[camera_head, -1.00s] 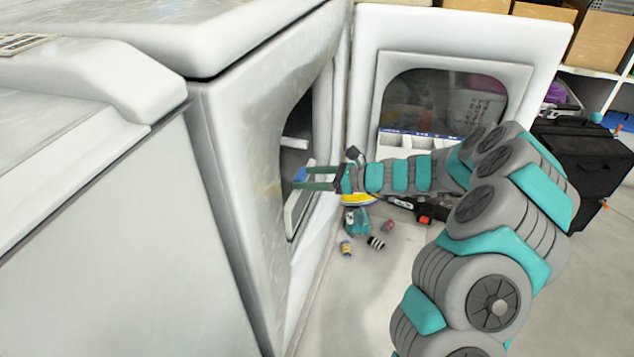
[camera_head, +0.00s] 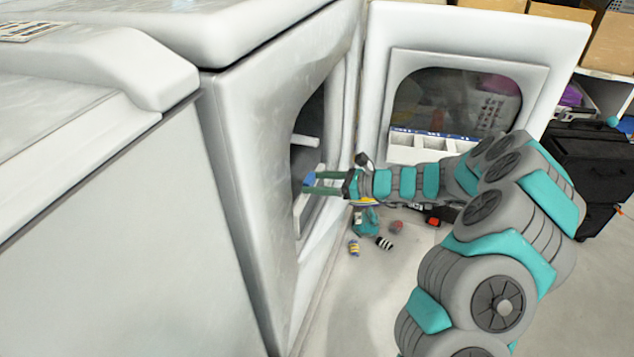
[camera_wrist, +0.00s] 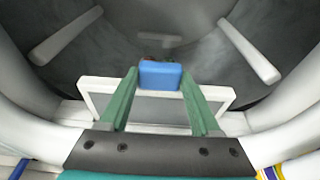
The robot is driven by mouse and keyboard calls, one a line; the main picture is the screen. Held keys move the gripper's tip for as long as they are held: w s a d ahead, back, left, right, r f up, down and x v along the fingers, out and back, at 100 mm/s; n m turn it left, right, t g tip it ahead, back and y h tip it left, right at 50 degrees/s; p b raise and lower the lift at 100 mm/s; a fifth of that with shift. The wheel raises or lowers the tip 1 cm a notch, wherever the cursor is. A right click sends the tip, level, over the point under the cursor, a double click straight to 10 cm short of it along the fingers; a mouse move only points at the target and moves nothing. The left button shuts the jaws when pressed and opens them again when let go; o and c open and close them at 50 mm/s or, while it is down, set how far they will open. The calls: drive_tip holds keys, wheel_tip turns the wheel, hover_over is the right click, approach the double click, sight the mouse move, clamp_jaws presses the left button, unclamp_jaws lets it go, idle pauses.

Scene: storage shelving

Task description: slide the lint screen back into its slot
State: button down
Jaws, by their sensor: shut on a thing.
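The lint screen is a white-framed panel with a grey mesh and a blue handle. In the wrist view the lint screen (camera_wrist: 160,108) spans the lower middle, in front of the dark drum. My gripper (camera_wrist: 160,80) has its green fingers shut on the blue handle (camera_wrist: 160,75). In the head view my gripper (camera_head: 309,184) reaches from the right into the dryer's door opening. The screen's frame (camera_head: 300,212) shows there partly, at the lower lip of the opening. The slot is hidden behind the screen and fingers.
The dryer (camera_head: 240,130) has its door (camera_head: 470,60) swung open to the right. White drum fins (camera_wrist: 66,36) lie left and right inside. Small cans and a teal bottle (camera_head: 366,222) lie on the floor below. A black case (camera_head: 590,165) stands at right.

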sight(313, 207)
drive_tip(key=shift+f+b, duration=0.5)
drive_tip(key=shift+f, duration=1.1)
drive_tip(key=shift+f+b, duration=0.35)
drive_tip(key=shift+f, duration=0.65)
drive_tip(key=shift+f+b, duration=0.75)
drive_tip(key=shift+f, duration=1.25)
unclamp_jaws()
drive_tip(key=shift+p+v, duration=0.4)
drive_tip(key=shift+v, duration=3.5)
drive_tip(key=shift+f, duration=0.15)
